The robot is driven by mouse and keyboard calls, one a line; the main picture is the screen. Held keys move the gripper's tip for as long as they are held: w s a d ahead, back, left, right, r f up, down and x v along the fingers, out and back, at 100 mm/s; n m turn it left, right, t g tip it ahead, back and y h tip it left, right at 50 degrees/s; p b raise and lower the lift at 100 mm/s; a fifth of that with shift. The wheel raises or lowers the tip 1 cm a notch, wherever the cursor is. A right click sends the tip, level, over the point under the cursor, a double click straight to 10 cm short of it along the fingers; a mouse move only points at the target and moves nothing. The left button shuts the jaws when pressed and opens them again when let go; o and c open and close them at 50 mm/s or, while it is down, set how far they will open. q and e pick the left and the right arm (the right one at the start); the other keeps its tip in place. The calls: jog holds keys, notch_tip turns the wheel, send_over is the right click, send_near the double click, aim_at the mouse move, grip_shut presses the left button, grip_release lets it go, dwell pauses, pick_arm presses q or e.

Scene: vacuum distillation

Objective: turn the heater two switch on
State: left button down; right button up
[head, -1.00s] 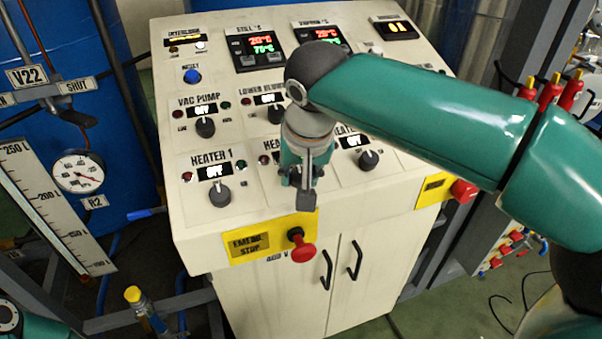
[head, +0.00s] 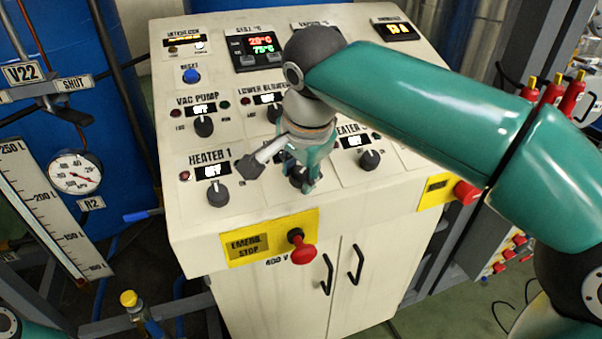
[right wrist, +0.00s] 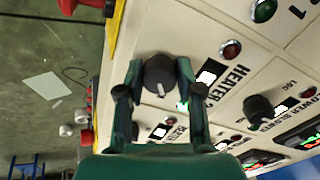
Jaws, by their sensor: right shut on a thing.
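The heater two switch is a dark round knob (right wrist: 158,74) on the cream panel. In the right wrist view it sits between the fingers of my right gripper (right wrist: 158,82), which is shut on it. Its pale pointer mark faces the side of a bright green lamp (right wrist: 182,104). A red lamp (right wrist: 230,49) lies on the other side, and its small display (right wrist: 208,76) is too bright to read. In the head view my right gripper (head: 303,181) covers the knob and most of its label. My left gripper is not in view.
The heater 1 knob (head: 218,195) is just left of my right gripper, with its display reading OFF. The heater 3 knob (head: 369,160) is to the right. A red emergency stop button (head: 302,254) sticks out below on a yellow plate (head: 250,243).

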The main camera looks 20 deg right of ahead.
jog(key=shift+m, duration=0.6)
jog(key=o, duration=1.2)
jog(key=shift+c, duration=0.2)
jog(key=shift+r, duration=0.1)
jog(key=v, duration=1.1)
jog(key=shift+s+r, duration=0.15)
jog(key=shift+r, duration=0.25)
